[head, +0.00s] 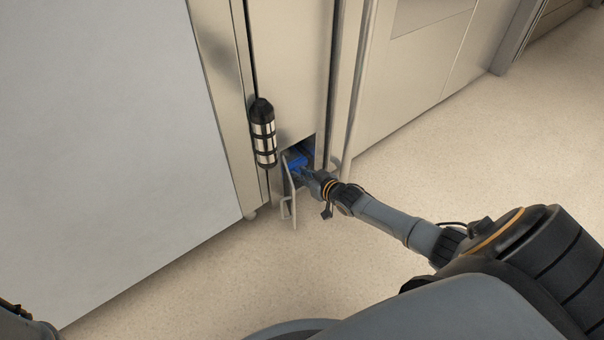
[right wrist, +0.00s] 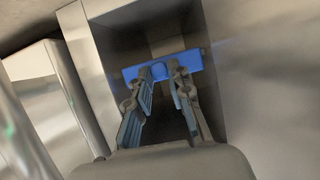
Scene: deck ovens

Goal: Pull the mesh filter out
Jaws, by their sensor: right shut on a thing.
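The mesh filter shows as a blue piece (head: 296,161) inside a square opening low in the metal oven front. In the right wrist view its blue front (right wrist: 196,62) spans the recess, with a rounded blue tab in its middle. My right gripper (right wrist: 162,76) reaches into the opening, and its two fingers are shut on this tab. In the head view the right gripper (head: 304,172) is small and partly hidden at the opening. The rest of the filter, deeper in the recess, is hidden.
A small metal flap (head: 290,190) stands open at the left of the opening. A vertical metal bar (head: 357,90) runs to the right. The pale floor (head: 400,175) in front is clear.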

